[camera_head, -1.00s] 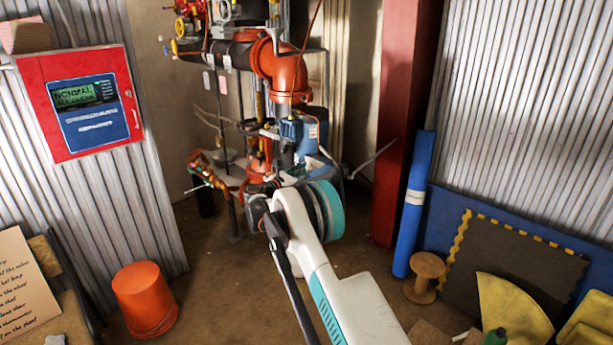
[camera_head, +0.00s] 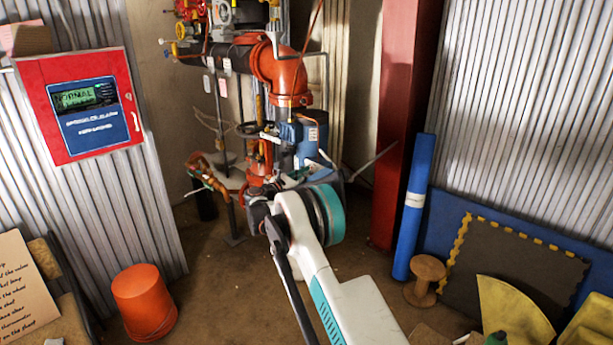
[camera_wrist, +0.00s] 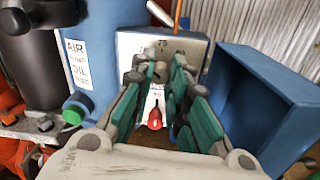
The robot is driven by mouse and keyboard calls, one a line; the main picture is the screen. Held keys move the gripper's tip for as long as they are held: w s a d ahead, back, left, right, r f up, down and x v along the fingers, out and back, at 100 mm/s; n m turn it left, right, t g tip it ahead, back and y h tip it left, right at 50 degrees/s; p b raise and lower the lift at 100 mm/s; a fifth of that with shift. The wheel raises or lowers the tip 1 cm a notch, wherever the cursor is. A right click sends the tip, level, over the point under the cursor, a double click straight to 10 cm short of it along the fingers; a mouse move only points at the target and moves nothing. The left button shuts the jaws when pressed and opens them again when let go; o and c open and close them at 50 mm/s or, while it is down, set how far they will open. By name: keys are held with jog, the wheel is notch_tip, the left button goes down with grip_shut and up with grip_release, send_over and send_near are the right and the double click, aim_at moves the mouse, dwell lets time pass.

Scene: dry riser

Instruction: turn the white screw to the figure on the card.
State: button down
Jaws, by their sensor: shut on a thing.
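My gripper (camera_wrist: 161,66) shows in the wrist view with its teal-padded fingers closed in at the front of a grey metal box (camera_wrist: 193,50). The white screw itself is hidden between or behind the fingertips. Below the tips, a white scale strip (camera_wrist: 157,95) with small dark marks and a red, rounded piece (camera_wrist: 155,119) show between the fingers. In the head view the fingers are hidden behind my wrist. A card with handwriting (camera_head: 25,285) stands at the lower left of the head view; I cannot read a figure on it.
An open blue box or lid (camera_wrist: 262,105) stands close right of the fingers. A blue tank labelled AIR, OIL (camera_wrist: 80,55) is close left. Red pipework (camera_head: 280,75) rises above. An orange bucket (camera_head: 145,303) stands on the floor, with a wooden spool (camera_head: 425,280) to the right.

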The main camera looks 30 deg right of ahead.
jog(key=shift+f+m+g+h+p, duration=0.2)
jog(key=shift+m+g+p, duration=0.1)
jog(key=shift+m, duration=7.2)
jog(key=shift+f+m+g+h+p, duration=0.1)
jog(key=shift+m+g+h+p, duration=0.15)
jog(key=shift+m, duration=7.25)
jog(key=c, duration=1.5)
grip_release()
jog(key=shift+r, duration=0.15)
